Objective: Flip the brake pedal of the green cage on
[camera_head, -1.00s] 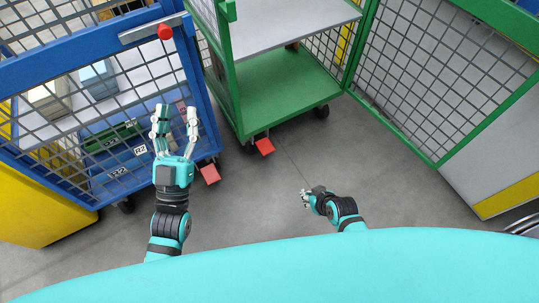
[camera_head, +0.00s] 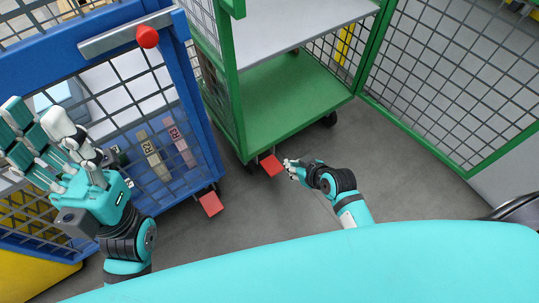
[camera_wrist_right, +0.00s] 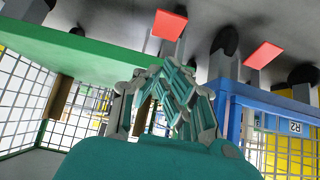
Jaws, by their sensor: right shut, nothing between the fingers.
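The green cage (camera_head: 239,105) stands at the top centre of the head view, with a green lower deck. Its red brake pedal (camera_head: 271,165) sticks out low at its near corner; that pedal also shows at the top of the right wrist view (camera_wrist_right: 169,25). My right gripper (camera_head: 290,168) is shut and empty, just right of the pedal with a small gap in the head view. Its fingers converge in the wrist view (camera_wrist_right: 168,80). My left gripper (camera_head: 45,135) is open and empty in front of the blue cage. I cannot tell the pedal's exact tilt.
The blue cage (camera_head: 200,125) stands to the left, with its own red pedal (camera_head: 211,204) and a red knob (camera_head: 147,37) on a grey bar. The green mesh door (camera_head: 450,75) fills the right. Grey floor (camera_head: 400,170) is clear between them.

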